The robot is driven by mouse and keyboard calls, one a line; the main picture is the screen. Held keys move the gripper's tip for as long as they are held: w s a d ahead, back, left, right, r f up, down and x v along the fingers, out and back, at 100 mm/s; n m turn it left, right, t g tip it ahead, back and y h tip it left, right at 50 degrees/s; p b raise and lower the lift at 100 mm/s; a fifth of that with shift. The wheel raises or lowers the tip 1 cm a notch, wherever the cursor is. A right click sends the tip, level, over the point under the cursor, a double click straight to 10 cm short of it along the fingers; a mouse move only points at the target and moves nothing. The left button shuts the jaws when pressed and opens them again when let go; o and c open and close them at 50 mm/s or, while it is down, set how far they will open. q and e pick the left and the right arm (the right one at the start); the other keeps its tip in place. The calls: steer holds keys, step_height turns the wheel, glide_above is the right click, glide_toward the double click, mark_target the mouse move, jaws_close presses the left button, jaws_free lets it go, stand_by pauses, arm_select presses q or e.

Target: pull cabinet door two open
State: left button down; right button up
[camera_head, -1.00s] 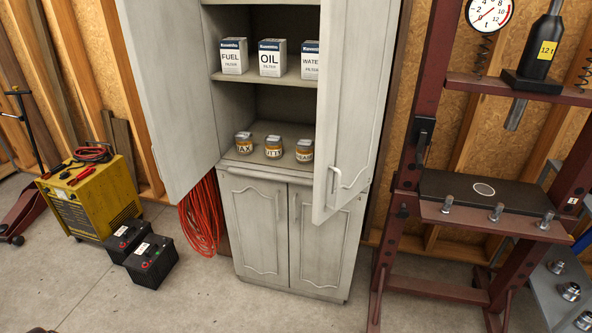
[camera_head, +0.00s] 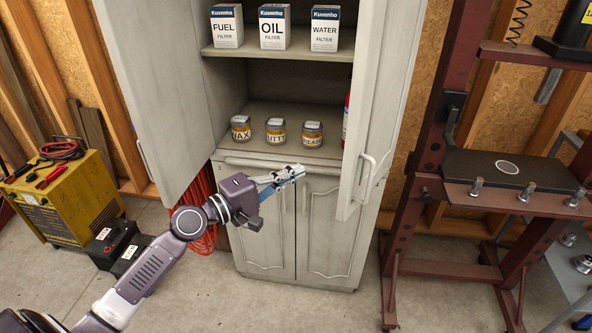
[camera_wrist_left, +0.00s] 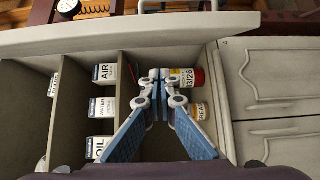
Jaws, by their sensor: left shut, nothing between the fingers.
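A pale grey cabinet (camera_head: 245,160) stands ahead. Its upper left door (camera_head: 155,90) and upper right door (camera_head: 388,90) both stand open. The right door's bar handle (camera_head: 367,176) faces me, and it also shows in the left wrist view (camera_wrist_left: 214,5). The lower left door (camera_head: 258,235) and lower right door (camera_head: 330,235) are shut. I cannot tell which door is number two. My left gripper (camera_head: 298,172) is shut and empty, in front of the cabinet near the top of the lower doors, left of the right door's handle. My right gripper is not in view.
Filter boxes (camera_head: 272,28) and jars (camera_head: 275,130) stand on the shelves. A red can (camera_head: 346,122) is partly hidden by the right door. A dark red press (camera_head: 420,190) stands right. A yellow charger (camera_head: 65,205) and black batteries (camera_head: 118,250) are left.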

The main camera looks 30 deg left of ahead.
arm_select(q)
steer(key=w+d+p, duration=0.4)
steer(key=w+d, duration=0.2)
steer(key=d, duration=0.1)
steer(key=shift+w+d+p, duration=0.15)
steer(key=shift+p, duration=0.15)
steer(key=shift+f, duration=0.1)
